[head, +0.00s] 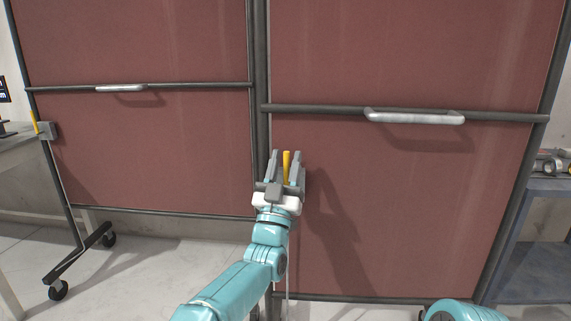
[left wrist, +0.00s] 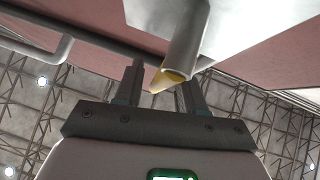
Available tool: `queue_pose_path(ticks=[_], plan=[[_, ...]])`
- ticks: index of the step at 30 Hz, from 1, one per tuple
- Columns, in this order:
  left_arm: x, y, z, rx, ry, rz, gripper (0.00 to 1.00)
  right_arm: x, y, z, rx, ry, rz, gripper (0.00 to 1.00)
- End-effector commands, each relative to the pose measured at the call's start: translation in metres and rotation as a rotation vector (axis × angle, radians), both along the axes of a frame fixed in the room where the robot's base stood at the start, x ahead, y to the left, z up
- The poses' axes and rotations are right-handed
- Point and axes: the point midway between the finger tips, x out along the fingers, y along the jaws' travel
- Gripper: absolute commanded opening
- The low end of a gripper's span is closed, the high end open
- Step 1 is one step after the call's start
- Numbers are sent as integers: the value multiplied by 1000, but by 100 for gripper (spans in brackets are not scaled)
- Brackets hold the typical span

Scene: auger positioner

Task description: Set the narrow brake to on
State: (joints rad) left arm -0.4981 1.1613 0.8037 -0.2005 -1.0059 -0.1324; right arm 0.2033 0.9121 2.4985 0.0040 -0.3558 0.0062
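A yellow brake lever (head: 286,165) stands upright at the post between the two red screens, and its yellow end (left wrist: 162,79) shows in the left wrist view beside a grey tube. My left gripper (head: 286,163) is at this lever, fingers pointing up on either side of it. In the left wrist view the fingers (left wrist: 161,85) are apart, with gaps beside the lever, so the gripper looks open. A second yellow lever (head: 35,123) sits on a grey block at the far left edge of the left screen. Which lever is the narrow brake, I cannot tell. My right gripper is out of view.
The left screen (head: 160,150) and the larger-looking right screen (head: 420,200) have pale handles (head: 121,88) (head: 415,117). A wheeled foot (head: 80,255) stands at the lower left. A bench (head: 540,205) stands at the right and a table (head: 30,150) at the left.

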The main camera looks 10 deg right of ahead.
Motion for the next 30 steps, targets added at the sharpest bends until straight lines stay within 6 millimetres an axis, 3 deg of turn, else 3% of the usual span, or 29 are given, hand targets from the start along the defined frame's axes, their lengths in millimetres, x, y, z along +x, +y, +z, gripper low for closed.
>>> queue_pose_path(ticks=[8,14,30], plan=[[-1,1,0,1,-1,-1,39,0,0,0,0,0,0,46],[-10,6,-12,2,0,-2,39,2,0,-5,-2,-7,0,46],[-77,39,-86,3,3,-1,39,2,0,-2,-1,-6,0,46]])
